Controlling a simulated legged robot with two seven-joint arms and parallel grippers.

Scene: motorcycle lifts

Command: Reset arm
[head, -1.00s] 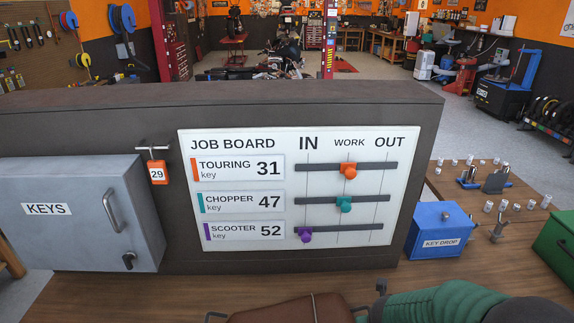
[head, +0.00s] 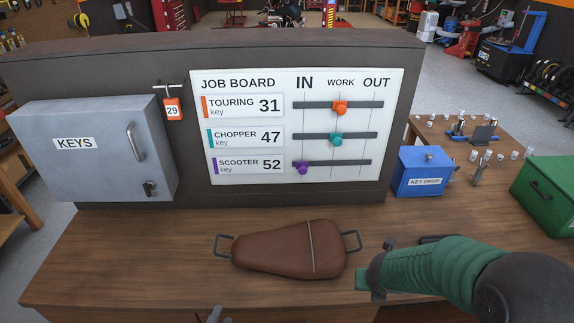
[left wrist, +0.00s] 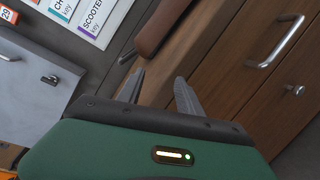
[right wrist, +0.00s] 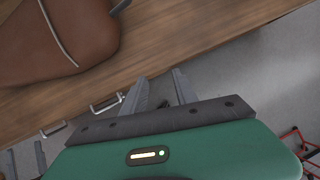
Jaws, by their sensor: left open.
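My left gripper (left wrist: 160,88) is open and empty in front of the wooden drawers in the left wrist view. Only a grey tip, seemingly of the left gripper, shows at the bottom of the head view (head: 215,314). A brown seat (head: 290,248) with metal loops lies on the bench.
The job board (head: 300,125) stands at the back, with orange and teal sliders at WORK and purple at IN. A grey KEYS cabinet (head: 95,150) is left; tag 29 (head: 172,109) hangs beside it. Blue key drop box (head: 422,172) and green box (head: 545,195) are right. Bench left of the seat is clear.

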